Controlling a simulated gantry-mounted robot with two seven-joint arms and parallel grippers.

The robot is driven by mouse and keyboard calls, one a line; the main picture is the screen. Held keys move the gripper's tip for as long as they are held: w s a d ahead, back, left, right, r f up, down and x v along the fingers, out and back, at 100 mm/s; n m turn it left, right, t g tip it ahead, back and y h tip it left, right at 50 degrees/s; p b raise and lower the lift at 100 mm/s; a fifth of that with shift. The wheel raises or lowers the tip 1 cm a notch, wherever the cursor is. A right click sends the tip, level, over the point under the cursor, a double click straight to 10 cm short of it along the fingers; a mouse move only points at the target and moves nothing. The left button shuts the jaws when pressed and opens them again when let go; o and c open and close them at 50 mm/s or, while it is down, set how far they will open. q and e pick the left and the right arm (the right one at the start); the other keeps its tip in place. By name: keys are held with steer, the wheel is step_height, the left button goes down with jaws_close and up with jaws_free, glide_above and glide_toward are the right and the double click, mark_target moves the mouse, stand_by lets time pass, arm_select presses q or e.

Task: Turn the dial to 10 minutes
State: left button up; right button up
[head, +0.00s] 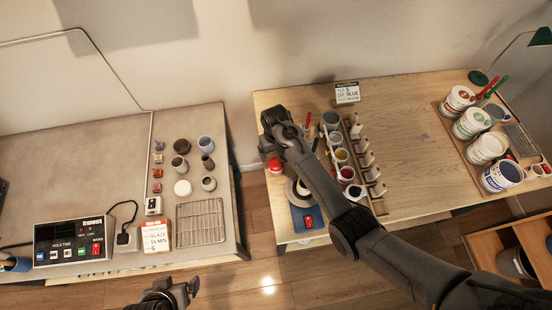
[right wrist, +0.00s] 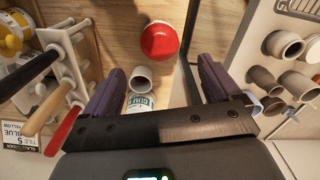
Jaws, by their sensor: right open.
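A red round-topped object with a pale rim (head: 274,166) stands near the left edge of the right table. It looks like a dial timer, but I cannot read any marks on it. In the right wrist view the red top (right wrist: 159,41) lies beyond and between my fingertips, apart from both. My right gripper (right wrist: 160,66) is open and empty above the table; in the head view its hand (head: 268,146) is just behind the red object. My left gripper (head: 180,285) is at the bottom edge, partly cut off, far from it. A control box (head: 70,243) marked hold time sits on the left table.
A small white-labelled cup (right wrist: 140,90) lies between my right fingers' sight lines. A wooden rack (head: 362,155) and paint cups (head: 341,155) stand close to the right arm. A gap separates the tables.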

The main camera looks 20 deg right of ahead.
mark_target(276, 163)
step_height(276, 163, down, 8)
steer(key=shift+f+b, duration=0.2)
steer(key=shift+b, duration=0.2)
steer(key=shift+c, duration=0.5)
steer(key=c, duration=1)
steer(key=shift+r+m+p, duration=0.15)
steer(key=shift+m+p, duration=0.25)
steer(key=shift+m, duration=0.2)
steer(key=shift+d+m, duration=0.1)
steer(key=shift+m, duration=1.3)
